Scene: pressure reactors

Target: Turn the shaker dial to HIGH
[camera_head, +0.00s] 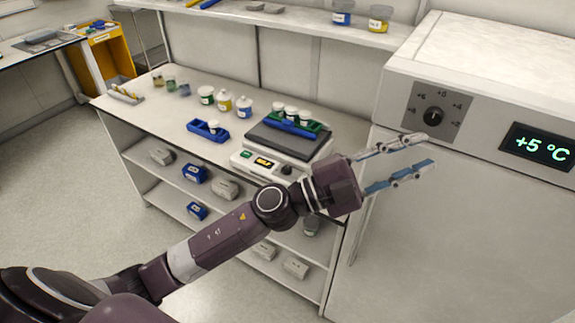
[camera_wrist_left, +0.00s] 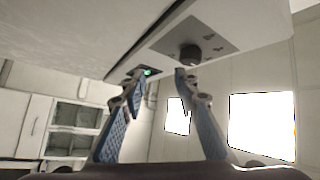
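The shaker (camera_head: 246,160) sits on the white bench, with a dark platform (camera_head: 270,142) and a light front panel. The panel carries a green button, a small display (camera_head: 264,162) with yellow lettering too small to read surely, and a dark dial (camera_head: 286,170) at its right end. The dial's setting cannot be made out. My left gripper (camera_head: 427,152) is open and empty, right of the shaker in front of the fridge-like cabinet. Its wrist is close to the shaker's right side. In the left wrist view its two fingers (camera_wrist_left: 157,76) are spread apart. My right gripper is not in view.
The cabinet (camera_head: 470,210) has its own knob (camera_head: 434,117) and a +5 °C display (camera_head: 540,147); the knob also shows in the left wrist view (camera_wrist_left: 190,54). A blue-green rack (camera_head: 300,127) with bottles stands on the shaker. A blue tray (camera_head: 207,131) is left of it.

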